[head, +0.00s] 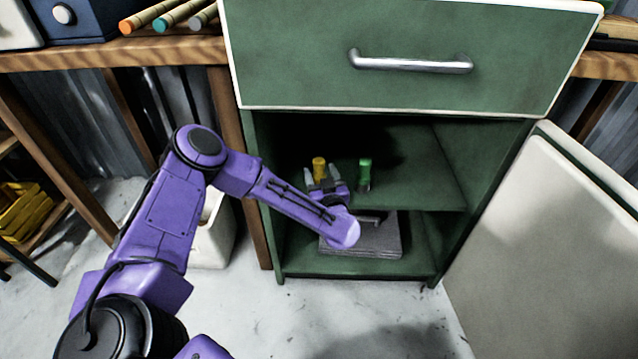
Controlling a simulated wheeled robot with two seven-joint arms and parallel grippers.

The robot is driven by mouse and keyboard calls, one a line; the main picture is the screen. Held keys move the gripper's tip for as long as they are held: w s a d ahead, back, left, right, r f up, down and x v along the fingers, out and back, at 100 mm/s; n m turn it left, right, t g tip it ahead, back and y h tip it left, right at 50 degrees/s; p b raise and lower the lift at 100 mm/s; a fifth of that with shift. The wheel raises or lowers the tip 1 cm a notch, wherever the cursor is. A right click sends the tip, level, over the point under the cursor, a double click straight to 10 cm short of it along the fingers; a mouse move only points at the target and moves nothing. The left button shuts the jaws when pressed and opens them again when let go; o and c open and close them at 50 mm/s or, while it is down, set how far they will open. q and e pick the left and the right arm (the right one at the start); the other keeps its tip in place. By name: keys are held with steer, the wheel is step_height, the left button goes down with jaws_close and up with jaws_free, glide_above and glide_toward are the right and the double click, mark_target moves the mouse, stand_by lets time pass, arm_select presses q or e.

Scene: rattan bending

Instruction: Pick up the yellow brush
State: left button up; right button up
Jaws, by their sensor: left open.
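A yellow brush (319,167) stands on the upper shelf inside the green cabinet; its lower part is hidden by my gripper. My left gripper (321,175) reaches into the cabinet with its fingers open, one on each side of the yellow brush in the picture. I cannot tell whether a finger touches it. My right gripper is not in view.
A green-topped object (365,172) stands on the same shelf, just right of my left gripper. The cabinet shelf (425,190) is bare further right. A grey stack (380,243) lies below. The cabinet door (560,235) hangs open at right; a closed drawer (400,40) is above.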

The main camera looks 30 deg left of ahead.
mark_target(319, 160)
arm_select(q)
steer(key=shift+w+a+f, duration=0.25)
steer(key=shift+w+a, duration=0.25)
steer(key=shift+a, duration=0.15)
steer(key=shift+w+a+r, duration=0.2)
steer(key=shift+w, duration=0.1)
steer(key=c, duration=1)
steer(key=shift+r, duration=0.1)
steer(key=shift+r, duration=0.3)
step_height(319, 160, up, 3)
steer(key=shift+r+p, duration=0.1)
steer(key=shift+p, duration=0.65)
steer(key=s+d+r+p, duration=0.4)
steer(key=d+r, duration=0.5)
steer(key=d, duration=0.4)
steer(key=shift+d, duration=0.25)
